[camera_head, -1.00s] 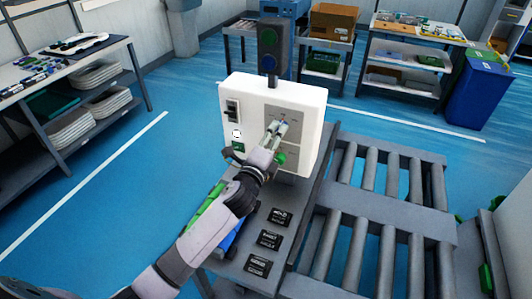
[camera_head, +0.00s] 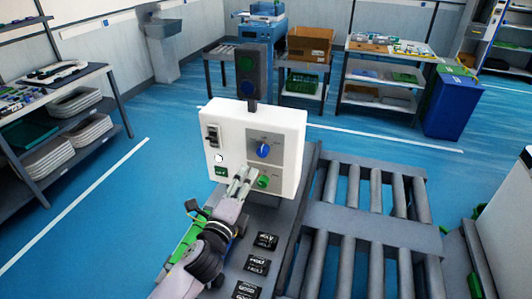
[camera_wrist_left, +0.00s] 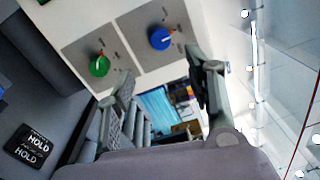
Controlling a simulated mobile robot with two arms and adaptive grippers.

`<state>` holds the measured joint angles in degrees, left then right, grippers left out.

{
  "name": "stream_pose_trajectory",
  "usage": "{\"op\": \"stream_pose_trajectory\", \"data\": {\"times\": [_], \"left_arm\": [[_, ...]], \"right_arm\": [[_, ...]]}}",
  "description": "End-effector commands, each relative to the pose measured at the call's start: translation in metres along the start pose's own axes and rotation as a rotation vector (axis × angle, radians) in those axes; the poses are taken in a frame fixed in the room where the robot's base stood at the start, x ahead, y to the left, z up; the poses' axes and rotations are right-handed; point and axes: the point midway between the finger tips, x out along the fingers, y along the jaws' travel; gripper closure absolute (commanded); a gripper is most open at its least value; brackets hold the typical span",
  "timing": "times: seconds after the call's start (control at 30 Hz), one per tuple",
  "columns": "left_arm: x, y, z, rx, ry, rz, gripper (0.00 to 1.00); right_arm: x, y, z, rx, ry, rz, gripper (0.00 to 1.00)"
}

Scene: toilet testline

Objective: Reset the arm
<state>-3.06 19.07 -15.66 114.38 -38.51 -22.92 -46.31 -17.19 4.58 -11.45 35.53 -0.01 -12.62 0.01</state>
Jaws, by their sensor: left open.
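My left gripper (camera_head: 240,183) is in front of the lower part of a white control box (camera_head: 285,125) in the head view. In the left wrist view its two fingers (camera_wrist_left: 160,90) are spread apart with nothing between them. The box carries a blue knob (camera_head: 262,150) and, below it, a green knob (camera_head: 263,182). The wrist view also shows the blue knob (camera_wrist_left: 160,38) and the green knob (camera_wrist_left: 99,66), both clear of the fingers. My right gripper is in neither view.
A signal light (camera_head: 247,72) stands above the box. A roller conveyor (camera_head: 370,225) lies to the right. Black labelled plates (camera_head: 257,265) lie on the bench below the box. Shelves and a blue bin (camera_head: 452,103) stand behind. Blue floor on the left is clear.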

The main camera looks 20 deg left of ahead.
Motion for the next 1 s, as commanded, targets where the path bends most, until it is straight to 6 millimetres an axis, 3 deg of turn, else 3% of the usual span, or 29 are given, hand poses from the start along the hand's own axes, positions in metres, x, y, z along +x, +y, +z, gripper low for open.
{"op": "stream_pose_trajectory", "data": {"times": [0.13,0.27,0.43,0.6,0.8,1.0], "left_arm": [[-0.004,0.005,0.002,-0.038,-0.014,0.024,0.51],[-0.028,0.034,0.01,-0.247,-0.095,0.156,0.51],[-0.103,0.099,0.011,-0.713,-0.307,0.475,0.51],[-0.18,0.138,-0.005,-1.032,-0.506,0.74,0.51],[-0.251,0.155,-0.026,-1.247,-0.691,0.964,0.51],[-0.315,0.156,-0.046,-1.385,-0.861,1.154,0.51]], "right_arm": [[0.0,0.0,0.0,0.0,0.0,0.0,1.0],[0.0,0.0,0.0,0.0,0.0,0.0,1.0],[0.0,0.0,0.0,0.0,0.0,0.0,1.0],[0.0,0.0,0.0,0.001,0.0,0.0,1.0],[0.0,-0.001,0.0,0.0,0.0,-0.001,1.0],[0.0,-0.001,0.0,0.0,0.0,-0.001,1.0]]}}
